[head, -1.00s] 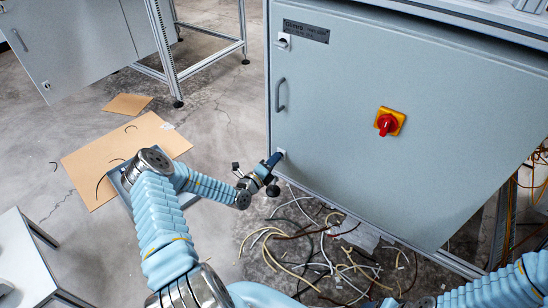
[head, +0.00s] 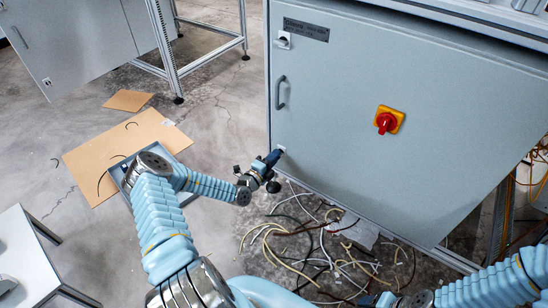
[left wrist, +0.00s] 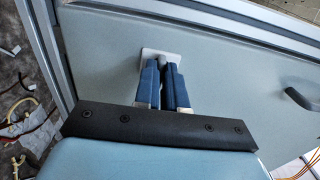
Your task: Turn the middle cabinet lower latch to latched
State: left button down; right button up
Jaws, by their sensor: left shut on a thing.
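The middle cabinet (head: 350,115) is a grey box with a closed door. Its lower latch (left wrist: 162,56) has a pale square plate near the door's lower left corner, and in the head view its plate (head: 281,149) is mostly hidden behind my gripper. My left gripper (head: 275,157) is at this latch; in the left wrist view its two blue fingers (left wrist: 167,72) are shut on the latch's small grey knob, which shows between the fingertips. The fingers hide most of the knob, so I cannot tell its turn angle.
The upper latch (head: 284,40), a door handle (head: 280,93) and a red rotary switch (head: 387,121) are on the same door. Loose cables (head: 330,250) lie on the floor below. Cardboard (head: 90,165) lies on the floor at left.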

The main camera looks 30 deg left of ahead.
pick_arm(q)
jog(key=c, duration=1.2)
grip_release()
jog(key=s+a, duration=0.1)
jog(key=s, duration=1.2)
jog(key=shift+s+p, duration=0.3)
jog(key=shift+s, duration=0.1)
